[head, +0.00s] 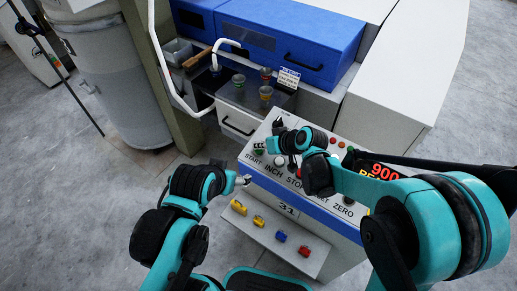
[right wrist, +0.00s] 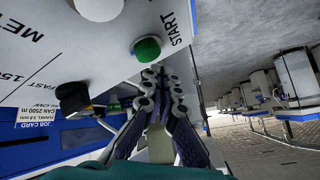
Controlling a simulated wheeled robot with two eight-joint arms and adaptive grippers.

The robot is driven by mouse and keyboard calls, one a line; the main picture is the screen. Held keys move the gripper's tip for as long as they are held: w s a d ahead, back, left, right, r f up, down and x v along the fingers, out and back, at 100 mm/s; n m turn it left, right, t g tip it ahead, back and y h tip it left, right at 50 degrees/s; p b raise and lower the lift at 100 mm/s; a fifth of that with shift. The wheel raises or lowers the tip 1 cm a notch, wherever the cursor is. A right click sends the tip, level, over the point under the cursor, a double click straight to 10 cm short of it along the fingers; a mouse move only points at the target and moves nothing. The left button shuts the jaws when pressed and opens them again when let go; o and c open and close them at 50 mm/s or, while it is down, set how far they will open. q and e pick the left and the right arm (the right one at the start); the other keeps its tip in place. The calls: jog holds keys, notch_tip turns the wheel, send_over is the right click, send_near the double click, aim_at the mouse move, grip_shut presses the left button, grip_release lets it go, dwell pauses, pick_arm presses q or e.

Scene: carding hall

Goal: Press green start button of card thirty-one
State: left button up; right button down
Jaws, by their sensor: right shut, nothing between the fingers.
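The control panel (head: 327,206) is a sloped white console with a "31" plate on its front. The green start button (right wrist: 146,49) sits beside the word START in the right wrist view. In the head view the button (head: 258,152) shows at the panel's left end, close to my right gripper (head: 270,146). In the right wrist view the fingertips of my right gripper (right wrist: 152,76) are together and empty, just below the button in the picture. I cannot tell whether they touch it. My left gripper (head: 243,181) is by the panel's front left edge; its jaw state is unclear.
Other panel controls include a black knob (right wrist: 73,97) and a white button (right wrist: 98,8). A red display (head: 385,172) is partly behind my right arm. A blue machine cover (head: 290,35) and grey can (head: 110,75) stand behind.

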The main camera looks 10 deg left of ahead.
aim_at(257, 158)
jog(key=shift+w+f+b, duration=0.1)
jog(key=shift+f+b, duration=0.25)
jog(key=shift+f, duration=0.05)
jog(key=shift+w+f+b, duration=0.1)
jog(key=shift+f+b, duration=0.3)
jog(key=shift+f, duration=0.05)
dwell(0.6)
jog(key=shift+r, duration=0.15)
jog(key=shift+s+r+p, duration=0.25)
jog(key=shift+r+p, duration=0.4)
jog(key=shift+r, duration=0.1)
jog(key=r+p, duration=0.2)
jog(key=r, duration=0.1)
jog(key=s+r+p, duration=0.1)
jog(key=shift+a+r+p, duration=0.25)
jog(key=shift+r+p, duration=0.1)
jog(key=shift+r, duration=0.05)
dwell(0.8)
